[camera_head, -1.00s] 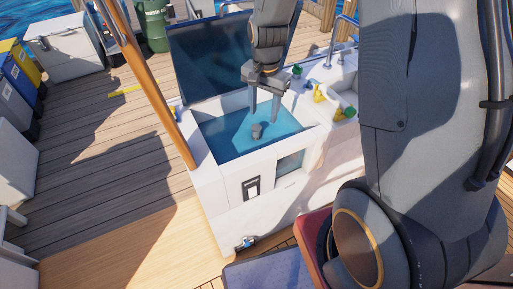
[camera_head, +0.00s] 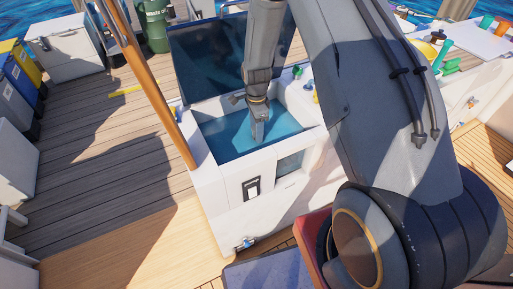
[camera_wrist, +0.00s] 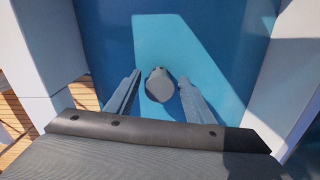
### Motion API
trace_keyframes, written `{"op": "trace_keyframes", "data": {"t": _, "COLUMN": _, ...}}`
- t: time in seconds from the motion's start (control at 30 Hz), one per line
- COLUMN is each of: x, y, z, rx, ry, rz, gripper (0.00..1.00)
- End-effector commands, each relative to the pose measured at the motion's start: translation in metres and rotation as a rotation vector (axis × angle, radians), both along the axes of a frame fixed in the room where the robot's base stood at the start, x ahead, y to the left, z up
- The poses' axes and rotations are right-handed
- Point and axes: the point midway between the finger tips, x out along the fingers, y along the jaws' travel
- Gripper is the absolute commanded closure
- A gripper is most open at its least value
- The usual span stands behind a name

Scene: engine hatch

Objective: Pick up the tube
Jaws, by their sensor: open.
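A small grey rounded piece, which I take to be the tube (camera_wrist: 159,88), stands on the blue floor of the open hatch (camera_head: 215,134). In the wrist view it shows between the two fingers of my gripper (camera_wrist: 160,80), with a gap on each side. My gripper (camera_head: 258,130) is open and reaches down into the hatch. In the head view my gripper hides the tube. I cannot tell how far the fingertips are above the floor.
White walls (camera_wrist: 42,50) bound the hatch closely. A raised dark lid (camera_head: 210,58) stands behind it, and a brown pole (camera_head: 150,85) slants along its left. A yellow item (camera_head: 425,48) and green items (camera_head: 449,66) lie on the right. The wooden deck at left is mostly clear.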

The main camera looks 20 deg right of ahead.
Motion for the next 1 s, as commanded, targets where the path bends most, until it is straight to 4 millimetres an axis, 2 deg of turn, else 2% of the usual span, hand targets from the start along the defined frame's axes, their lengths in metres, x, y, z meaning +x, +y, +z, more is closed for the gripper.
{"op": "trace_keyframes", "data": {"t": 0.4, "x": -0.001, "y": -0.002, "z": -0.042, "rx": 0.0, "ry": 0.001, "rz": 0.001, "gripper": 0.52}}
{"op": "trace_keyframes", "data": {"t": 0.7, "x": 0.0, "y": -0.002, "z": -0.046, "rx": 0.0, "ry": 0.0, "rz": 0.001, "gripper": 0.52}}
{"op": "trace_keyframes", "data": {"t": 0.77, "x": 0.0, "y": -0.002, "z": -0.046, "rx": 0.0, "ry": 0.0, "rz": 0.001, "gripper": 0.59}}
{"op": "trace_keyframes", "data": {"t": 1.0, "x": 0.0, "y": -0.002, "z": -0.046, "rx": 0.0, "ry": 0.0, "rz": 0.001, "gripper": 0.99}}
